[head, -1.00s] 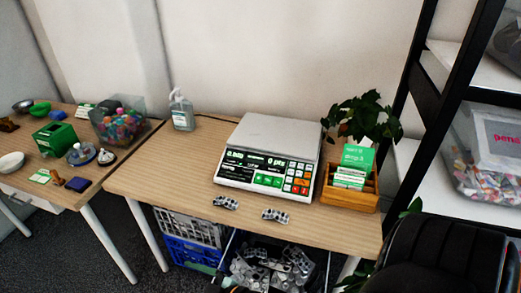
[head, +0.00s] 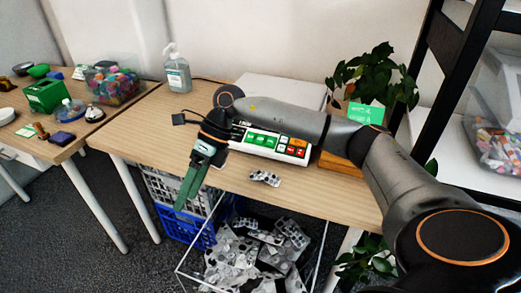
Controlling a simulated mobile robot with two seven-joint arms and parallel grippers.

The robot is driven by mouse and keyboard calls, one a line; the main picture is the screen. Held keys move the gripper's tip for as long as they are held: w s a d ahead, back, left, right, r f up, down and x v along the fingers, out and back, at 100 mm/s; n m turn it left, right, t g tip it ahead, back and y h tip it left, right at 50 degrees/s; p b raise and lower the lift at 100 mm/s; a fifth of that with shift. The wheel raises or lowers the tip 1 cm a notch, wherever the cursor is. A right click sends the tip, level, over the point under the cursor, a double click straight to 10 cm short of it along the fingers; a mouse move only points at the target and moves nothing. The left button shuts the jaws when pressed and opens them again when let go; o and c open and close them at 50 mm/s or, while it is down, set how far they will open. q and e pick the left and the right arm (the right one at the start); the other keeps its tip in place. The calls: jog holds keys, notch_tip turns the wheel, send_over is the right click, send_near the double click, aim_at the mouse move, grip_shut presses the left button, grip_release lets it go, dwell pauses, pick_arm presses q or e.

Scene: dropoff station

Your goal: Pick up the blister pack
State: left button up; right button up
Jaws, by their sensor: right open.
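A silver blister pack (head: 265,178) lies flat on the wooden table near its front edge, in front of the scale. My right gripper (head: 184,203) is left of this pack, apart from it, over the table's front edge. Its green fingers point down and the jaws are open, with nothing seen between them. A second pack that lay further left on the table is not visible now; my gripper and wrist cover that area. My left gripper is not in view.
My right arm partly covers the counting scale (head: 268,142). A wooden card box (head: 340,164) and a plant (head: 374,78) stand at right. A sanitizer bottle (head: 178,72) is at the back. Below are a bin of blister packs (head: 240,262) and a blue crate (head: 183,226).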

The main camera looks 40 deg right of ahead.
jog(key=d+r+m+h+b, duration=0.3)
jog(key=d+h, duration=0.5)
jog(key=d, duration=1.4)
jog(key=n+b, duration=0.1)
jog(key=b, duration=0.1)
send_over(266, 176)
jog(key=shift+t, duration=0.3)
jog(key=f, duration=0.5)
jog(key=shift+w+a+f, duration=0.1)
jog(key=shift+w+f, duration=0.1)
jog(key=shift+f, duration=0.5)
jog(key=f, duration=0.1)
jog(key=f+b, duration=0.1)
jog(key=f, duration=0.1)
jog(key=f+b, duration=0.1)
jog(key=shift+s+d+f, duration=0.2)
jog(key=shift+d+f, duration=0.05)
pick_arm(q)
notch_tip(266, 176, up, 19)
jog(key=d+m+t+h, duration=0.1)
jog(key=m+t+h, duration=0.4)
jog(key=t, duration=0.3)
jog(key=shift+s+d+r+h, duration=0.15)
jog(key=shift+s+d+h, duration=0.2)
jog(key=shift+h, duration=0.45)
pick_arm(e)
grip_shut()
